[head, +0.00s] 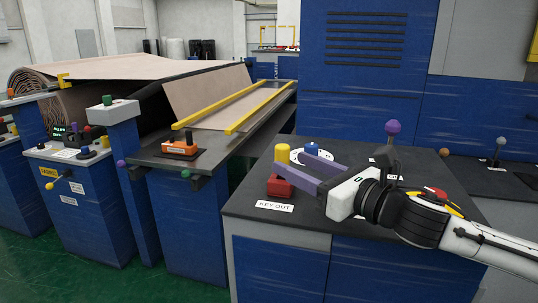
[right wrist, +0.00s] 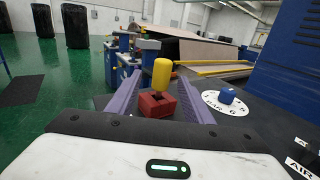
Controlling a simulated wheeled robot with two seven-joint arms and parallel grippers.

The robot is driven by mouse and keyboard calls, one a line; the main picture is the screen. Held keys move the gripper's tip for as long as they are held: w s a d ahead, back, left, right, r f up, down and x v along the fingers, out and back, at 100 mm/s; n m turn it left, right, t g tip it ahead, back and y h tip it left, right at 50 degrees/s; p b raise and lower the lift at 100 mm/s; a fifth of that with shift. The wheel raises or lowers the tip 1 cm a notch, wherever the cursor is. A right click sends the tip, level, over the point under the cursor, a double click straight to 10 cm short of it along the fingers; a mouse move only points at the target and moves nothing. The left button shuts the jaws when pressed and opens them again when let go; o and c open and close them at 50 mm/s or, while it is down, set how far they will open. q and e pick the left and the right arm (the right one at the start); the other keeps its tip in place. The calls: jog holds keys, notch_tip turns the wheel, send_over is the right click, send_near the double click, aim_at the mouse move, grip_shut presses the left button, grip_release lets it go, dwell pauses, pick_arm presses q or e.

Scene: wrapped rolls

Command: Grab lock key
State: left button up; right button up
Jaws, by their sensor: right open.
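The lock key is a yellow cylinder (head: 282,153) standing upright in a red block (head: 280,187) on the dark console top, by a "KEY OUT" label (head: 275,206). My right gripper (head: 297,163) reaches in from the right with its purple fingers open. In the right wrist view, the yellow key (right wrist: 162,74) and red block (right wrist: 157,104) show between the two fingers (right wrist: 159,84), with a gap on each side. Whether the fingertips reach fully around the key is hard to tell. My left gripper is out of view.
A blue knob on a white dial (right wrist: 227,97) sits close beside the right gripper. A purple-topped lever (head: 392,128) and a red button (head: 435,192) stand on the same console (head: 245,190). A rolling table with yellow rails (head: 258,108) lies behind left.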

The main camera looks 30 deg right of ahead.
aim_at(287, 159)
jog(key=shift+w+a+f+b, duration=0.1)
jog(key=shift+w+a+b, duration=0.1)
jog(key=shift+w+b, duration=0.9)
jog(key=shift+w, duration=0.8)
jog(key=shift+w+r, duration=0.2)
jog(key=shift+w, duration=0.4)
jog(key=shift+w+d+r+p, duration=0.1)
jog(key=shift+w+p, duration=0.35)
jog(key=shift+p, duration=0.1)
jog(key=shift+w+p, duration=0.5)
jog(key=shift+w, duration=0.25)
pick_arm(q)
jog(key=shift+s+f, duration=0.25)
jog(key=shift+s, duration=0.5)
pick_arm(e)
jog(key=shift+w+a+f, duration=0.25)
jog(key=shift+w+f, duration=0.05)
jog(key=shift+w, duration=0.4)
